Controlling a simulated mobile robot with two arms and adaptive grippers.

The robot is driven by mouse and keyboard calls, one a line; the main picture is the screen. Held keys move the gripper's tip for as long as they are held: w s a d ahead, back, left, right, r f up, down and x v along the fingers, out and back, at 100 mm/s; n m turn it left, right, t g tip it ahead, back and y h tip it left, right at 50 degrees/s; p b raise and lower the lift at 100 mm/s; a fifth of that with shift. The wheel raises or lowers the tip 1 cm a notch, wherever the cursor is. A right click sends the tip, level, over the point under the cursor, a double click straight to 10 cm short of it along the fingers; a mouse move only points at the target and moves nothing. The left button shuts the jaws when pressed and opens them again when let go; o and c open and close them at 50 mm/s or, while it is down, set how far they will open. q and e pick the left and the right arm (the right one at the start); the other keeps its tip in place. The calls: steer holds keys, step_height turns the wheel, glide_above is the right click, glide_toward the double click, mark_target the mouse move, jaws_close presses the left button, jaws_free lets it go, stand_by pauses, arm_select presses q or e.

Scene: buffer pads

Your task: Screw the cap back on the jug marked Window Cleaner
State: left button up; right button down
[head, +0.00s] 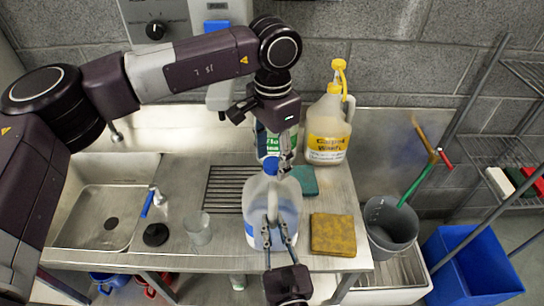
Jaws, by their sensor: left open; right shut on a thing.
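A translucent jug with blue liquid (256,207) stands upright near the front of the steel counter; its label faces away, so I cannot read Window Cleaner on it. A blue cap (271,165) shows at the top of its neck; I cannot tell whether it is seated on the threads. My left gripper (286,163) points down from above, open, its fingers just right of the cap. My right gripper (276,226) comes from the front and is shut on the jug's handle. The arm and fingers partly hide the area behind the neck.
A Carpet Wash jug (328,135) and a green-labelled jug (268,143) stand behind. A green pad (304,180) and a yellow sponge (333,234) lie right of the jug. A clear glass (198,228) and a dark round disc (156,235) are left, beside the sink (92,215).

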arm_select(q)
steer(key=shift+r, duration=2.25)
steer(key=shift+c, duration=0.6)
